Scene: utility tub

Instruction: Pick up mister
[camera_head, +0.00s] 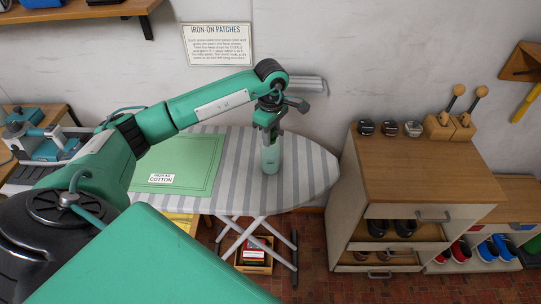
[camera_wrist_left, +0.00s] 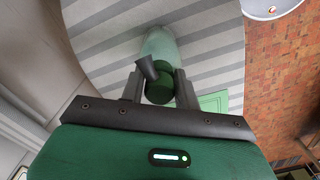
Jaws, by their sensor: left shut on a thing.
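The mister (camera_head: 270,158) is a pale green bottle with a dark green spray head. It is upright over the striped ironing board (camera_head: 310,172), near the board's right end; I cannot tell whether its base touches the board. My left gripper (camera_head: 268,128) comes down from above and is shut on the mister's head. In the left wrist view the mister (camera_wrist_left: 160,45) lies between the two fingers of my left gripper (camera_wrist_left: 160,88), with its dark head and nozzle near the palm. My right gripper is not in view.
A green mat (camera_head: 190,160) with a "cotton" label lies on the board left of the mister. A wooden-topped cabinet (camera_head: 420,170) with shoes in its drawers stands to the right. A sign (camera_head: 217,44) hangs on the wall behind my arm.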

